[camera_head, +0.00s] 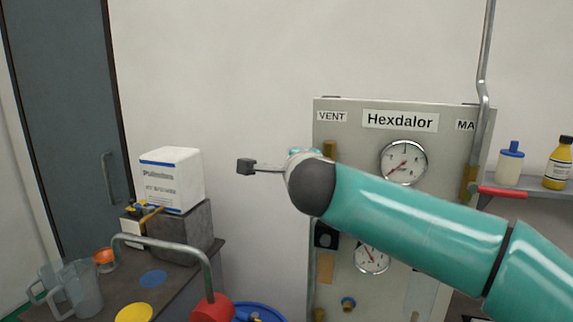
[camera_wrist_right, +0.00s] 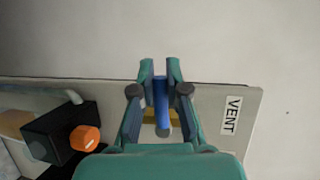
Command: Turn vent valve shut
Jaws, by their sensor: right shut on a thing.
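The vent valve's blue lever (camera_wrist_right: 161,100) shows in the right wrist view, in front of a brass fitting (camera_wrist_right: 148,116). In that picture the lever runs up and down, across the brass. My right gripper (camera_wrist_right: 160,70) is shut on the lever, one finger on each side. The VENT label (camera_wrist_right: 231,115) is to the right of the fingers. In the head view the VENT label (camera_head: 332,117) sits at the panel's top left, above a brass pipe (camera_head: 329,149). My right arm hides the lever and most of the gripper there. My left gripper is not in view.
The grey Hexdalor panel (camera_head: 345,137) carries an upper gauge (camera_head: 403,162) and a lower gauge (camera_head: 372,257). A red lever (camera_head: 503,193) is at its right. An orange knob (camera_wrist_right: 85,138) on a black block shows in the wrist view. A bench (camera_head: 190,283) stands left.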

